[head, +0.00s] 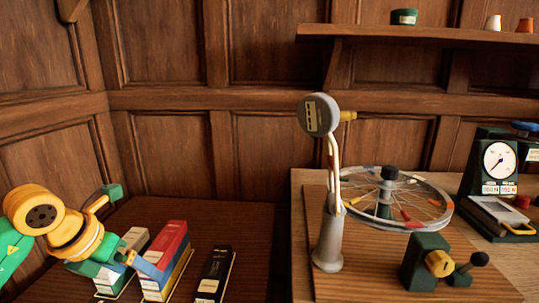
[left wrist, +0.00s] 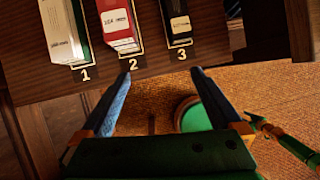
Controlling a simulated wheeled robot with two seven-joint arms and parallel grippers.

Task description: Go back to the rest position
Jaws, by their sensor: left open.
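My left gripper (head: 150,266) is at the lower left of the head view, above the dark wooden table. In the left wrist view its two blue fingers (left wrist: 162,75) stand wide apart with nothing between them. Beyond the fingertips stand three boxes at numbered places: a white and green box (left wrist: 62,30) at 1, a red box (left wrist: 118,25) at 2 and a black box (left wrist: 178,20) at 3. In the head view the gripper overlaps the red box (head: 170,240); whether it touches is unclear. My right gripper cannot be made out.
A wooden board (head: 375,285) on the right bears a spoked wheel (head: 420,207), a grey stand with a round gauge (head: 318,115) and a green block (head: 418,262). A dial scale (head: 498,163) stands farther right. A shelf (head: 430,34) runs along the panelled wall.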

